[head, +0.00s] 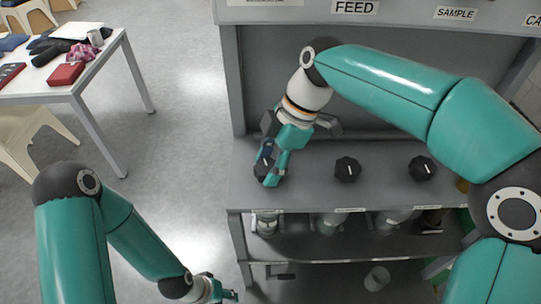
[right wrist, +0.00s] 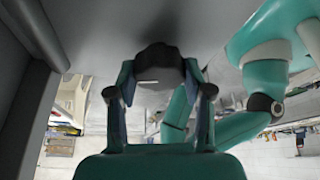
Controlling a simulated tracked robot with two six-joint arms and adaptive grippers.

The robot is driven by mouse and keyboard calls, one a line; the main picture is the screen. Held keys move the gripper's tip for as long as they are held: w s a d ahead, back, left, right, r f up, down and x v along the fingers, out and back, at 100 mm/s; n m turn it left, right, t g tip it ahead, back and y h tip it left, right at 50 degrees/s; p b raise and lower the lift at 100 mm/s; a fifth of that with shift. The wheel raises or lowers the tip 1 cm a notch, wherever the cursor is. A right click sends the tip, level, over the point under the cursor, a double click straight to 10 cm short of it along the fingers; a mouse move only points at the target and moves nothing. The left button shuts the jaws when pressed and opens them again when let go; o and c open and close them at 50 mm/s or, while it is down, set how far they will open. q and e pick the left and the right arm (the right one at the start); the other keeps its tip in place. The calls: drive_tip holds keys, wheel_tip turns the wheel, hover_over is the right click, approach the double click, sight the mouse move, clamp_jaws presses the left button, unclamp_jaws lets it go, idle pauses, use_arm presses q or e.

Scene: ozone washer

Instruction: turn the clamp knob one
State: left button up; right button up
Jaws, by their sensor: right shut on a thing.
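A row of dark knobs sits on the grey bench in the head view. My right gripper (head: 269,170) is shut on the leftmost knob (head: 263,163). In the right wrist view this dark knob (right wrist: 158,56) sits between the two fingers, with a light mark on it. A middle knob (head: 347,169) and a right knob (head: 422,168) stand free, each with a white pointer line. My left gripper (head: 228,294) is at the bottom of the head view, low and away from the bench, partly cut off; its finger state is unclear.
The bench (head: 310,190) has a back panel with FEED (head: 354,7) and SAMPLE (head: 456,13) labels. A shelf (head: 330,250) below holds several fittings. A white table (head: 95,75) with a red box (head: 66,74) stands at the left. The floor between is clear.

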drive_tip(key=shift+w+r+n+g+p, duration=0.1)
drive_tip(key=shift+n+g+p, duration=0.2)
drive_tip(key=shift+n+p, duration=0.5)
drive_tip(key=shift+n, duration=0.3)
drive_tip(key=o, duration=1.2)
drive_tip(key=shift+h, duration=0.3)
drive_tip(key=shift+c, duration=0.2)
